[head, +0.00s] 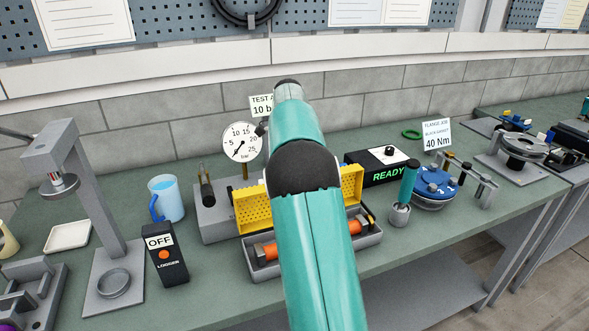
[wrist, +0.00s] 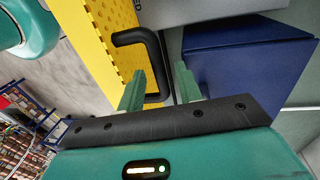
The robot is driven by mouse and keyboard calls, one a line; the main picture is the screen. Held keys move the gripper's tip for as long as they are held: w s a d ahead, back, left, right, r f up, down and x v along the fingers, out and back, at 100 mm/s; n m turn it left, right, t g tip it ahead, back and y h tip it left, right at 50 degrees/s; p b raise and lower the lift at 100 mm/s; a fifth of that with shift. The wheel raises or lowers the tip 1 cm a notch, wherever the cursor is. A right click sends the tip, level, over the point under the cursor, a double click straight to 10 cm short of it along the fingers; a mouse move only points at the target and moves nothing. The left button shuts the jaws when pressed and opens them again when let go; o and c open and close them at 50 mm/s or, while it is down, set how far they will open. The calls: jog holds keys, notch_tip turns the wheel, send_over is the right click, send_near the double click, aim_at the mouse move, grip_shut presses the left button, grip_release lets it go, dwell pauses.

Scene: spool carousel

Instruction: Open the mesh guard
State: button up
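The mesh guard (head: 251,208) is a yellow perforated cover on a grey tray (head: 262,270) at the middle of the bench. It stands raised behind an orange cylinder (head: 264,250), which shows uncovered on both sides of my arm. My arm hides the guard's middle. In the wrist view the yellow mesh (wrist: 98,40) fills the upper left, with a black bar handle (wrist: 157,62) on it. My gripper (wrist: 160,82) is open. Its two teal fingers are apart, and the handle shows between them with gaps on both sides. The head view hides my gripper behind the arm.
A pressure gauge (head: 241,142) stands behind the guard. A black logger box (head: 165,256) reading OFF and a blue mug (head: 166,197) are to the left. A READY box (head: 385,168), a teal-handled tool (head: 409,182) and a blue flange (head: 436,186) are to the right.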

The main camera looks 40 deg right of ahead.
jog(key=shift+f, duration=0.1)
notch_tip(320, 180, up, 7)
jog(key=w, duration=0.1)
jog(key=shift+d+r, duration=0.2)
jog(key=shift+d, duration=0.05)
dwell(0.4)
jog(key=shift+w, duration=0.1)
dwell(0.4)
